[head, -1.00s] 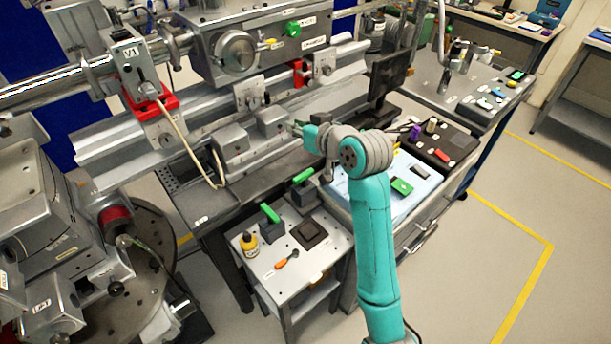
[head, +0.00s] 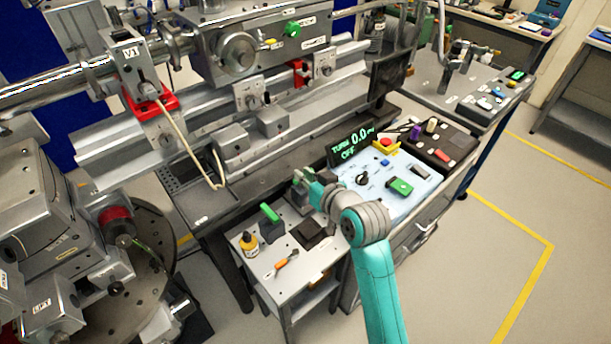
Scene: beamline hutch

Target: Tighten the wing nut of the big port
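A round port (head: 236,53) sits on the front of the grey chamber (head: 205,35) at the top middle of the head view. It looks like the big port. A small yellow piece (head: 270,44) is beside it; I cannot tell whether this is the wing nut. My gripper (head: 299,178) is low over the back right of the small cart, well below and to the right of the port. It is at the right-hand dark holder (head: 298,198), and covers most of it. The gripper is small and partly hidden, so its opening and any grip cannot be told.
The small white cart (head: 262,270) carries a green-handled holder (head: 270,213), a yellow bottle (head: 249,243), an orange-handled tool (head: 283,264) and a dark pad (head: 308,234). A display (head: 351,147) reads "TURN 0.0" and "OFF". The floor at right is clear.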

